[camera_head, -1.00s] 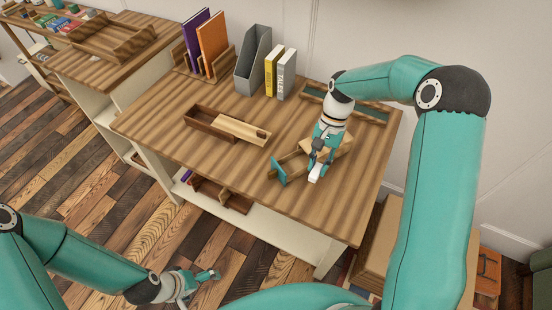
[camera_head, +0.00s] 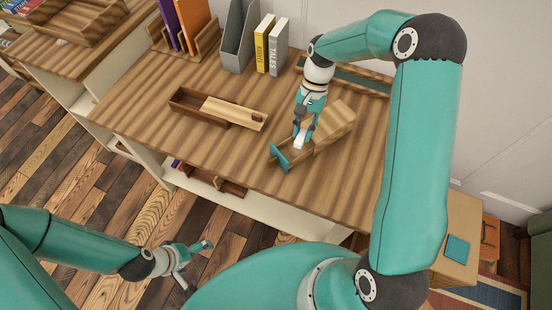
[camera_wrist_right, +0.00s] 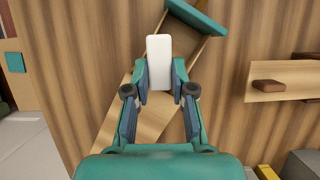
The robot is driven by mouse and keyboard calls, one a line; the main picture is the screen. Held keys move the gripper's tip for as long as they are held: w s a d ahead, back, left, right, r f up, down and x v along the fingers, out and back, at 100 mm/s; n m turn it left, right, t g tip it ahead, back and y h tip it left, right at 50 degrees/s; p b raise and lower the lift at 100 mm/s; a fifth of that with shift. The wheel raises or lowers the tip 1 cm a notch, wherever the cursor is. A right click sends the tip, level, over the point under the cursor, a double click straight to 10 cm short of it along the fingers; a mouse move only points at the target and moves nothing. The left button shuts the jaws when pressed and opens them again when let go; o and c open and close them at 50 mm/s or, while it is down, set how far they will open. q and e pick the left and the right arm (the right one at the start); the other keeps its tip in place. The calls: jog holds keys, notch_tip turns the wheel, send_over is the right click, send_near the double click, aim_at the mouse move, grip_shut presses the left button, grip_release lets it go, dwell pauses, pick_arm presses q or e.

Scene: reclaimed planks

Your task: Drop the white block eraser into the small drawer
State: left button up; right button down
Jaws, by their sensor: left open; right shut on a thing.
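The small drawer (camera_head: 280,157) has a teal front and sticks out of a small wooden box (camera_head: 334,122) on the table. Its teal front also shows at the top of the right wrist view (camera_wrist_right: 196,17). My right gripper (camera_head: 300,137) is shut on the white block eraser (camera_wrist_right: 158,62), which also shows as a white end in the head view (camera_head: 300,143). The eraser appears over the pulled-out drawer; its exact height cannot be told, and it hides part of the drawer's inside. My left gripper (camera_head: 192,262) is open and empty, low over the floor, away from the table.
A long wooden box with a partly slid lid (camera_head: 232,111) lies left of the drawer. Books (camera_head: 265,45), a grey file holder (camera_head: 238,38) and a wooden tray (camera_head: 355,78) stand along the back. The table's front middle is clear.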

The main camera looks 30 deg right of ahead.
jog(key=shift+s+f+b, duration=0.1)
jog(key=shift+f+b, duration=0.25)
jog(key=shift+f, duration=0.5)
jog(key=c, duration=0.9)
grip_release()
jog(key=shift+r, duration=0.1)
jog(key=v, duration=1.1)
jog(key=shift+d+r, duration=0.2)
jog(key=shift+r, duration=0.1)
